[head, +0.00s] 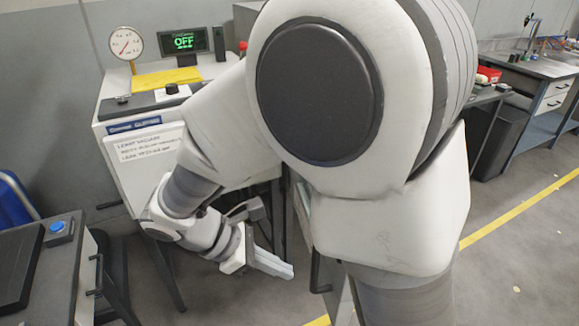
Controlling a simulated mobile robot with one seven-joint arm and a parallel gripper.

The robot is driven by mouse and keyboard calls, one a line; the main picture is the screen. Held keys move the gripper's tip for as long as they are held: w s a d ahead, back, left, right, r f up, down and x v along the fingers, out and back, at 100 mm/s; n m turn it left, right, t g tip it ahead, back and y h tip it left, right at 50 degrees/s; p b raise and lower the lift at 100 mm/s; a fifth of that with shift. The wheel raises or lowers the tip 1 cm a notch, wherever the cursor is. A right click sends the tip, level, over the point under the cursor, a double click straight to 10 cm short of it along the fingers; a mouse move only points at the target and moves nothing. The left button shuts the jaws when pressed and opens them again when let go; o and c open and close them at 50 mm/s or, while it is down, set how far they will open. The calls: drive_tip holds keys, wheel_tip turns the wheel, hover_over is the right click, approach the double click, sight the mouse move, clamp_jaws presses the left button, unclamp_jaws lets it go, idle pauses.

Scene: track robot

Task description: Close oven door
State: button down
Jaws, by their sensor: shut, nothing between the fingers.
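My gripper (289,272) hangs low in the middle of the head view, fingers pointing right and down. Its fingers are together with nothing between them. No oven door can be made out for certain. To the right of my gripper, a pale upright panel with a dark handle (318,272) shows partly from behind my arm. It may be the door, standing at an angle, but most of it is hidden. A gap of open floor shows between the fingertips and this handle. My large arm links cover the centre and right of the view.
A white bench unit (113,152) with a gauge (126,43), a yellow cloth (165,77) and a display reading OFF (184,41) stands at left. A dark-topped cabinet (45,270) with a blue button is front left. Another workbench (535,70) stands far right, beyond open floor.

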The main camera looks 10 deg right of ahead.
drive_tip(key=f+n, duration=0.1)
drive_tip(key=b, duration=0.3)
hover_over(312, 286)
drive_tip(key=s+d, duration=0.3)
drive_tip(key=s, duration=0.1)
wheel_tip(312, 286, down, 7)
drive_tip(key=shift+w+a+f, duration=0.15)
drive_tip(key=shift+w+a, duration=0.05)
drive_tip(key=shift+d, duration=0.1)
